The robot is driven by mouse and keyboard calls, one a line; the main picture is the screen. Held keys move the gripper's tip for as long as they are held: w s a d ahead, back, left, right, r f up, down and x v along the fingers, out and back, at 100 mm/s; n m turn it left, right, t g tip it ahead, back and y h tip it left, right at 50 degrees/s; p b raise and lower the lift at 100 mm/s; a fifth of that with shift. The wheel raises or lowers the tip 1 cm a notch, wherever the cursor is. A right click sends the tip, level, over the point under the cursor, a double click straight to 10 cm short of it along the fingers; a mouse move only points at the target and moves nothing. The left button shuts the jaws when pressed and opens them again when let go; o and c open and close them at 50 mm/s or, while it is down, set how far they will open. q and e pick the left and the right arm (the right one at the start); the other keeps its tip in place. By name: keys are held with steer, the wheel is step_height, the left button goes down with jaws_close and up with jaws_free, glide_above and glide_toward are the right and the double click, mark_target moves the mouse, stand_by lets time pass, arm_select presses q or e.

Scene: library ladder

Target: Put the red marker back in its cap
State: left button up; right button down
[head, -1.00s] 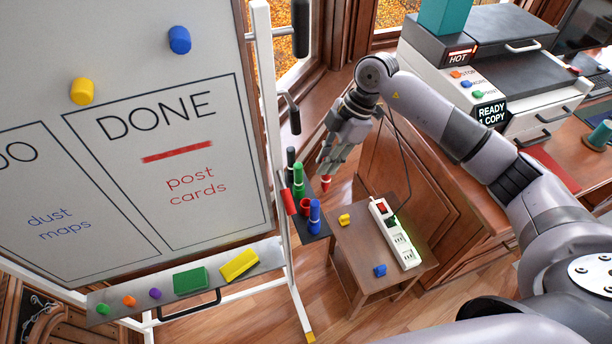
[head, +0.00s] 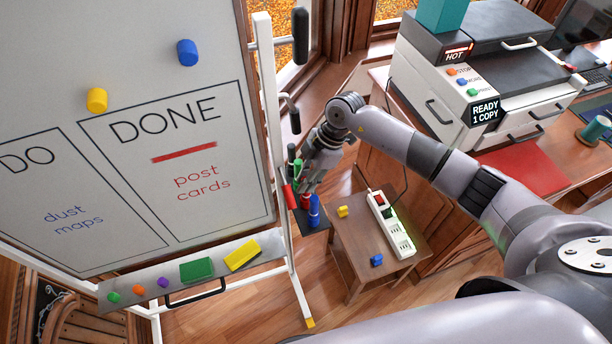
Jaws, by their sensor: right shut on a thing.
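The dark marker holder (head: 315,224) hangs at the right edge of the whiteboard frame. My right gripper (head: 308,182) is at the holder, its fingers pointing down just over the red cap (head: 305,202). It is shut on the red marker, which is mostly hidden by the fingers. I cannot tell whether the marker's tip is in the cap or just above it. A blue marker (head: 314,212) stands in front of the cap. A green marker (head: 298,169) and a black one (head: 291,153) stand behind, close to the fingers. My left gripper is not in view.
Another red piece (head: 290,196) leans at the holder's left. The whiteboard tray (head: 220,282) holds magnets and erasers. A small wooden table (head: 355,252) with a power strip (head: 391,224) stands to the right. A printer (head: 480,80) is at the back right.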

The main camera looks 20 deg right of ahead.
steer(key=c, duration=1.5)
jaws_free()
steer(key=shift+o, duration=0.2)
steer(key=shift+f, duration=0.1)
steer(key=b+v, duration=0.6)
steer(key=v, duration=1.1)
steer(key=shift+d, duration=0.3)
